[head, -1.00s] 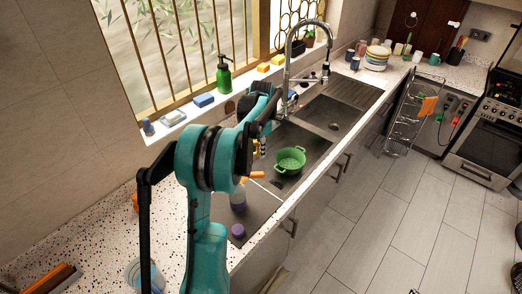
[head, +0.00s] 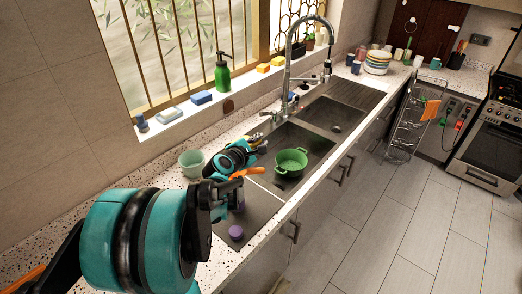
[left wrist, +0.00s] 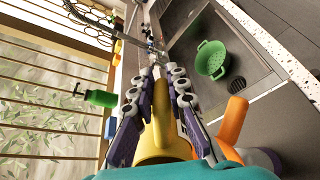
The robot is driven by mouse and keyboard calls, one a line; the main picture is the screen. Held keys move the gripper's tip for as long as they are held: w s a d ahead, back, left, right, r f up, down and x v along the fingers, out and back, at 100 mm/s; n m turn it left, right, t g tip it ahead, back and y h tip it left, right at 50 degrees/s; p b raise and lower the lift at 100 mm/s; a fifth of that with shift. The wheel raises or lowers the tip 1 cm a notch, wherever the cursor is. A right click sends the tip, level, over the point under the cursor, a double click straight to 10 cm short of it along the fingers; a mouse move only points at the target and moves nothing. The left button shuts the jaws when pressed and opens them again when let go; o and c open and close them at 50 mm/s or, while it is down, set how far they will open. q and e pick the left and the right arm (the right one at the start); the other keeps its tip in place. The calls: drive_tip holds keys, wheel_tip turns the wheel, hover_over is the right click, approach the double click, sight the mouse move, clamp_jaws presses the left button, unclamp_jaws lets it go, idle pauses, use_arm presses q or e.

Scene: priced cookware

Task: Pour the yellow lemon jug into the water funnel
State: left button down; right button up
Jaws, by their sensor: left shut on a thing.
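My left gripper (head: 256,143) is over the counter beside the sink. In the left wrist view its two fingers (left wrist: 160,100) are shut on the yellow lemon jug (left wrist: 160,140), which sits between them. Most of the jug is hidden by the gripper in the head view. A green two-handled colander (head: 290,161) sits in the near sink basin, to the right of the gripper; it also shows in the left wrist view (left wrist: 211,59). I cannot make out a water funnel for certain. My right gripper is not in view.
A pale green cup (head: 192,163) stands left of the gripper. The tall tap (head: 288,70) rises behind the basins. A green soap bottle (head: 222,72) stands on the sill.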

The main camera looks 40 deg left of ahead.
sight(255, 146)
use_arm(q)
drive_tip(key=s+t+b, duration=0.1)
drive_tip(key=b, duration=0.1)
drive_tip(key=f+t+b, duration=0.1)
drive_tip(key=t+b, duration=0.1)
drive_tip(key=b, duration=0.1)
drive_tip(key=s+t+b, duration=0.1)
drive_tip(key=b, duration=0.2)
drive_tip(key=shift+s+d+f+y, duration=0.15)
drive_tip(key=shift+s+f+y, duration=0.15)
drive_tip(key=shift+y, duration=0.1)
drive_tip(key=shift+s+d+r+t+b, duration=0.1)
drive_tip(key=shift+s+r+t+b, duration=0.65)
drive_tip(key=shift+t+b, duration=0.4)
idle(1.9)
drive_tip(key=w+g+h+p, duration=0.1)
drive_tip(key=g+p, duration=0.5)
drive_tip(key=p, duration=0.1)
drive_tip(key=w+g+h+p, duration=0.1)
drive_tip(key=w+g+p, duration=0.1)
drive_tip(key=g+p, duration=0.5)
drive_tip(key=w+m+g+p, duration=0.1)
drive_tip(key=w+g+p, duration=0.1)
drive_tip(key=g+p, duration=0.5)
drive_tip(key=shift+a+f+g+h, duration=0.25)
drive_tip(key=shift+a+h, duration=0.05)
drive_tip(key=shift+h, duration=0.1)
drive_tip(key=shift+s, duration=0.15)
